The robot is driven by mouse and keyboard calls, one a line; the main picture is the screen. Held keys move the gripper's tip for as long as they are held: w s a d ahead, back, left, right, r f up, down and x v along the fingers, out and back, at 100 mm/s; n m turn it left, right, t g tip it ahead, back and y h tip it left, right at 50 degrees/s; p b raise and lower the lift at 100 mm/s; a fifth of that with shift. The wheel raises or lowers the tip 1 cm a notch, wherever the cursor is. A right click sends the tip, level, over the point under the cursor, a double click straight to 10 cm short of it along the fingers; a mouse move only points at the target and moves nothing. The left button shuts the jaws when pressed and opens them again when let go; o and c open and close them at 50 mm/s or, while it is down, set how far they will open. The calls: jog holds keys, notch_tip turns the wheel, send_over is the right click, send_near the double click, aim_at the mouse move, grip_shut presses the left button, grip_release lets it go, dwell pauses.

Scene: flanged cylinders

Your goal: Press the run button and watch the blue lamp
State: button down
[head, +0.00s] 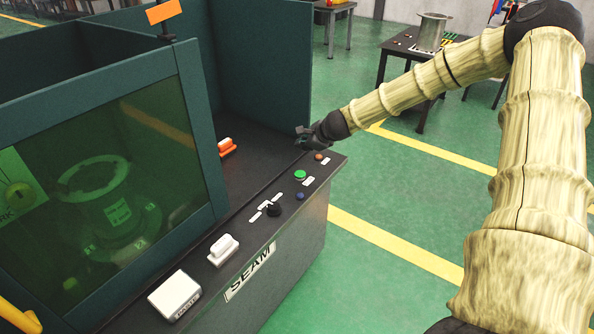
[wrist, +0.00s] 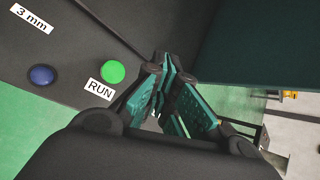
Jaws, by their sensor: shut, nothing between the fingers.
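The green run button (head: 300,175) sits on the dark control strip of the machine in the head view. In the wrist view the green button (wrist: 113,72) is beside a white label reading RUN (wrist: 99,89). The blue lamp (head: 300,196) is a dark blue dome near the button; in the wrist view the blue lamp (wrist: 41,75) shows left of the button, and I cannot tell whether it is lit. My gripper (head: 303,136) is shut and empty, above the far end of the strip. In the wrist view my fingertips (wrist: 170,75) are right of the button, apart from it.
An orange-brown button (head: 319,156), a black knob (head: 273,209), a white switch (head: 223,247) and a white box (head: 175,295) line the strip. A tinted window (head: 110,180) encloses a flanged cylinder (head: 105,210). Green floor right of the machine is open.

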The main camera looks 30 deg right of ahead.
jog(key=b, duration=0.5)
send_over(298, 174)
jog(key=f, duration=0.5)
jog(key=shift+w+a+f, duration=0.1)
jog(key=shift+w+f, duration=0.2)
jog(key=shift+s+f+b, duration=0.25)
jog(key=shift+f+b, duration=0.3)
jog(key=shift+f, duration=0.1)
jog(key=shift+w+f+b, duration=0.15)
jog(key=shift+f+b, duration=0.4)
jog(key=shift+f, duration=0.4)
jog(key=shift+r, duration=0.1)
